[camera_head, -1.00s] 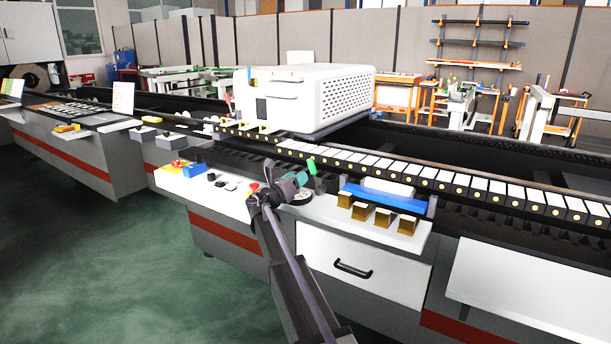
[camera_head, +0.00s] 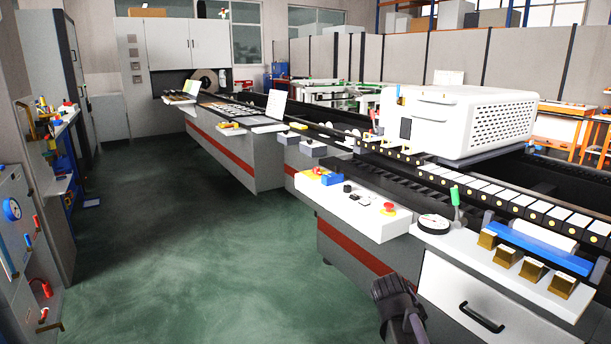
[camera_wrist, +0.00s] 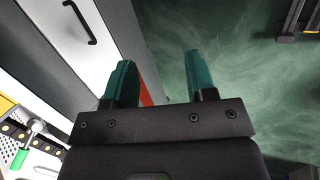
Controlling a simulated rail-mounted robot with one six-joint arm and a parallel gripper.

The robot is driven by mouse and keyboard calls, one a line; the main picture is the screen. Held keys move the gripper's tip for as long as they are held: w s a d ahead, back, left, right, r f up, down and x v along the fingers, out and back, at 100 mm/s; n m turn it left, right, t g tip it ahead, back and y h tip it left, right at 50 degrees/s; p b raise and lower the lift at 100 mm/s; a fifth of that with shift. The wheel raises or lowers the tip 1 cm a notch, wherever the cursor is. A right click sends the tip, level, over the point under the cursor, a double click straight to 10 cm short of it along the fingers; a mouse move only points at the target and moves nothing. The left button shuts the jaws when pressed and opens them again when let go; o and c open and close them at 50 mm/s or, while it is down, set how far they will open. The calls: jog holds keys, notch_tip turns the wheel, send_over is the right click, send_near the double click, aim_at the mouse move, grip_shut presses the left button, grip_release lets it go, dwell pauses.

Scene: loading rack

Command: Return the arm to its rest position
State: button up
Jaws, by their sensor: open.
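In the wrist view my gripper (camera_wrist: 158,82) is open, with its two teal fingers apart and nothing between them. Beyond the fingers are the green floor and the white drawer front of the rack. In the head view only a dark part of my arm shows at the bottom, in front of the rack and left of the drawer; the fingers are out of sight there.
The loading rack's white drawer (camera_head: 470,300) with a black handle stands right of my arm. Above it are a control box (camera_head: 350,208), a round gauge (camera_head: 433,224) and brass blocks (camera_head: 533,270). The green floor (camera_head: 220,260) to the left is clear up to a tool panel (camera_head: 25,240).

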jog(key=s+a+f+m+g+y, duration=0.1)
jog(key=s+a+f+m+y, duration=0.1)
jog(key=s+a+m+y, duration=0.55)
jog(key=s+a+r+n+h+p, duration=0.1)
jog(key=s+r+n+h+p, duration=0.1)
jog(key=r+p, duration=1.5)
jog(key=shift+s+a+r, duration=0.2)
jog(key=shift+s+r, duration=0.05)
jog(key=shift+s, duration=0.25)
